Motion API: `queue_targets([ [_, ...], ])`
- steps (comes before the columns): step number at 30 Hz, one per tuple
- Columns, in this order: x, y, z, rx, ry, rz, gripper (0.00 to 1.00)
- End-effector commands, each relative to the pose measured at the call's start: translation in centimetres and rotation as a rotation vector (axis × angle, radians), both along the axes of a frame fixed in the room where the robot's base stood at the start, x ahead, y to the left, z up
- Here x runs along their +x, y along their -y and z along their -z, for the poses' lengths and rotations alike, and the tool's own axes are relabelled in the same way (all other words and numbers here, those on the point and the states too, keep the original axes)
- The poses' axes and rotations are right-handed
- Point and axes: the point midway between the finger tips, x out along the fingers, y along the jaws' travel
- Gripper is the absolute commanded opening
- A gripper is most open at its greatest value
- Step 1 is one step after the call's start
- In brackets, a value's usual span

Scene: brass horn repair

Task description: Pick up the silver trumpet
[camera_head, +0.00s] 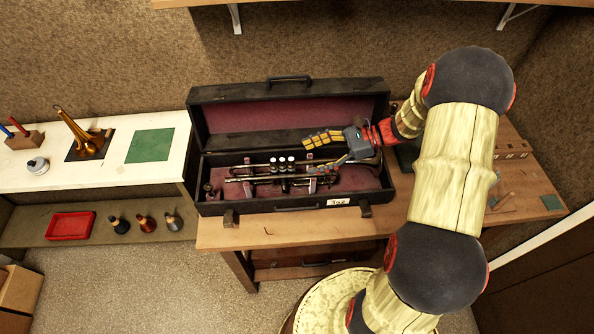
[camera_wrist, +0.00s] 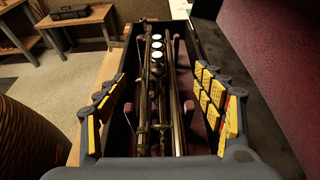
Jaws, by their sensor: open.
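The silver trumpet (camera_head: 255,175) lies in an open dark case (camera_head: 297,205) with a dark red lining, on the wooden bench. Its three pale valve caps show in both views. In the wrist view the trumpet (camera_wrist: 157,90) runs lengthwise between my fingers, with its tubing dark and brassy in this light. My gripper (camera_head: 325,155) is open above the right part of the case, over the bell end, which it partly hides. In the wrist view the yellow-padded fingers of my gripper (camera_wrist: 165,108) stand apart on either side of the trumpet, with no visible contact.
The raised case lid (camera_head: 290,103) stands behind the trumpet. A white shelf (camera_head: 95,175) at left holds a brass horn (camera_head: 85,135) and a green mat (camera_head: 150,145). Below are a red tray (camera_head: 70,225) and several mutes (camera_head: 146,223). Small items lie on the bench at right.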

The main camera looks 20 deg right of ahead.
Motion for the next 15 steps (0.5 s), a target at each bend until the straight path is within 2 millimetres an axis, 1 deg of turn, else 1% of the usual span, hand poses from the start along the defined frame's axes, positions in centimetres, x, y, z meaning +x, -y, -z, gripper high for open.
queue_targets([
  [1,0.1,-0.4,0.2,0.000,0.000,-0.002,0.69],
  [5,0.2,-1.2,0.7,-0.002,-0.001,-0.003,0.69],
  [10,0.6,-3.1,2.1,-0.002,-0.002,-0.005,0.69],
  [12,1.0,-4.0,2.5,-0.002,0.000,-0.004,0.69],
  [15,1.2,-4.8,2.8,-0.002,0.000,-0.004,0.69],
])
